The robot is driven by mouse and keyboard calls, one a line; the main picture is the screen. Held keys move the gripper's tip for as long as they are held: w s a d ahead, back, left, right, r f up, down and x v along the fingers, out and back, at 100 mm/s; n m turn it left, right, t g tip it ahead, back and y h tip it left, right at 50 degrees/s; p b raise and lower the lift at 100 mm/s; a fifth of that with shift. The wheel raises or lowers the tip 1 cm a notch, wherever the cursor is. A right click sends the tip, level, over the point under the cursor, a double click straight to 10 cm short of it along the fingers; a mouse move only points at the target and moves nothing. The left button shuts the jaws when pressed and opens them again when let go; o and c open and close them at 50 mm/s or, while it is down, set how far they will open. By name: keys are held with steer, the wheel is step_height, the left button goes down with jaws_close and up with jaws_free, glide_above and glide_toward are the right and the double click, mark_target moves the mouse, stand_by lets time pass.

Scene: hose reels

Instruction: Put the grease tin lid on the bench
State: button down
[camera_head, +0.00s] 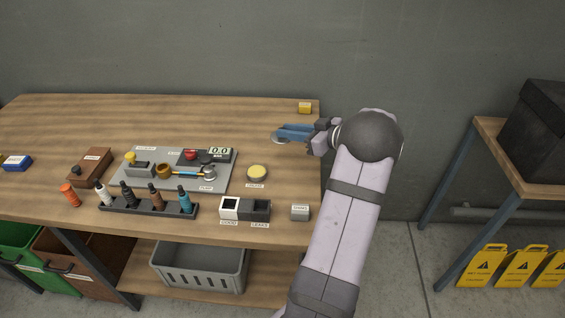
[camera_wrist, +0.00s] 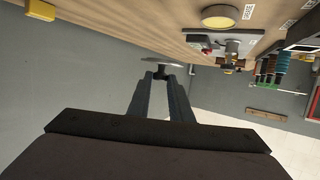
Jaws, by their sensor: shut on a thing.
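My gripper (camera_head: 287,133) is shut on the grease tin lid (camera_head: 278,139), at the right end of the wooden bench (camera_head: 60,118). In the wrist view the lid (camera_wrist: 162,62) is a thin grey disc seen edge-on, its small dark knob between my fingertips (camera_wrist: 161,76). It appears to be held above the bench top; the exact gap is unclear. The open grease tin (camera_head: 257,173), with yellow contents, stands in front of the lid on the bench. The tin also shows in the wrist view (camera_wrist: 221,17).
A yellow block (camera_head: 305,108) sits at the back right corner. A grey tool board (camera_head: 165,170) and a bottle rack (camera_head: 148,205) lie to the left of the tin. The back left bench top is clear.

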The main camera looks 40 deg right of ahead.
mark_target(289, 166)
steer(key=shift+r+m+h, duration=0.1)
steer(key=shift+m+h, duration=0.2)
steer(key=shift+h, duration=0.1)
steer(key=shift+f+p, duration=0.75)
steer(key=shift+f, duration=4.25)
steer(key=shift+f, duration=0.25)
steer(key=c, duration=1.6)
jaws_free()
steer(key=shift+r, duration=0.1)
steer(key=shift+r, duration=0.2)
steer(key=b+v, duration=0.2)
steer(key=v, duration=1)
steer(key=shift+f, duration=0.1)
